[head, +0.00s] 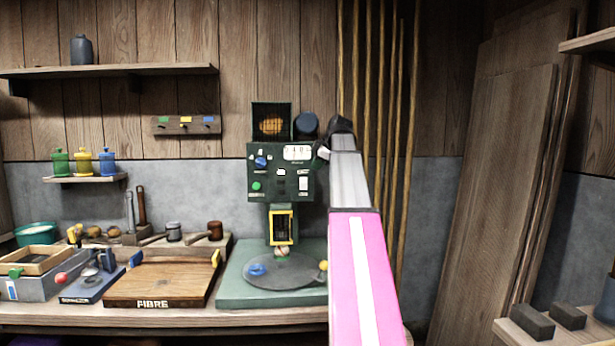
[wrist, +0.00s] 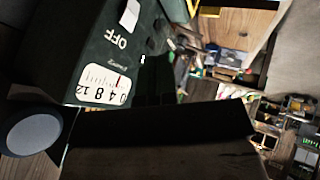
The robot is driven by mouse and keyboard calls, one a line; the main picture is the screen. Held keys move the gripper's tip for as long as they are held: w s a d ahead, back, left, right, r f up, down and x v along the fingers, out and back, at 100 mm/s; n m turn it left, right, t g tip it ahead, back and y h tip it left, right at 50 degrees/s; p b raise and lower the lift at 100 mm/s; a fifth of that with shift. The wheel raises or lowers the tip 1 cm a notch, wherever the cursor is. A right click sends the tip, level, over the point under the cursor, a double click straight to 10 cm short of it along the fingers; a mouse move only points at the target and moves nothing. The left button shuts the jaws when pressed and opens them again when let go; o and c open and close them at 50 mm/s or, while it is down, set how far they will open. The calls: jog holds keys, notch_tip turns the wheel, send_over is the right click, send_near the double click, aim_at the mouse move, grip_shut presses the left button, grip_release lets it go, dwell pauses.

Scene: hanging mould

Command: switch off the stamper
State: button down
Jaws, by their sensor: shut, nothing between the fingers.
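The stamper is a dark green machine (head: 266,186) at the middle of the bench in the head view. Its front panel carries a white dial (head: 298,153), a blue knob (head: 261,162), a green button (head: 257,186) and a white switch (head: 303,184) at the right. In the wrist view the panel is turned sideways, with the dial (wrist: 104,85), the word OFF and a white switch part (wrist: 130,14) at the top edge. My gripper (head: 325,153) is at the panel's upper right edge, shut and empty. Its dark fingers (wrist: 155,80) show beside the dial in the wrist view. Contact cannot be told.
A green base with a round plate (head: 285,271) lies under the stamper, with a blue piece on it. A wooden FIBRE board (head: 160,284) and a grey box (head: 40,284) stand to the left. Tall boards (head: 490,170) lean at the right. My arm covers the bench's right end.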

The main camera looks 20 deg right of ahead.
aim_at(302, 182)
jog(key=shift+w+a+f, duration=0.2)
jog(key=shift+w+f, duration=1)
jog(key=shift+w, duration=0.4)
jog(key=shift+w+a+f, duration=0.2)
jog(key=shift+w+f, duration=0.95)
jog(key=shift+w, duration=0.4)
jog(key=shift+w+a+f, duration=0.2)
jog(key=shift+w+f, duration=1)
jog(key=shift+w, duration=0.4)
jog(key=shift+w+d+r+g, duration=0.15)
jog(key=shift+w+r+g, duration=0.05)
jog(key=shift+w+g, duration=0.25)
jog(key=shift+s+f, duration=0.1)
jog(key=shift+s, duration=0.05)
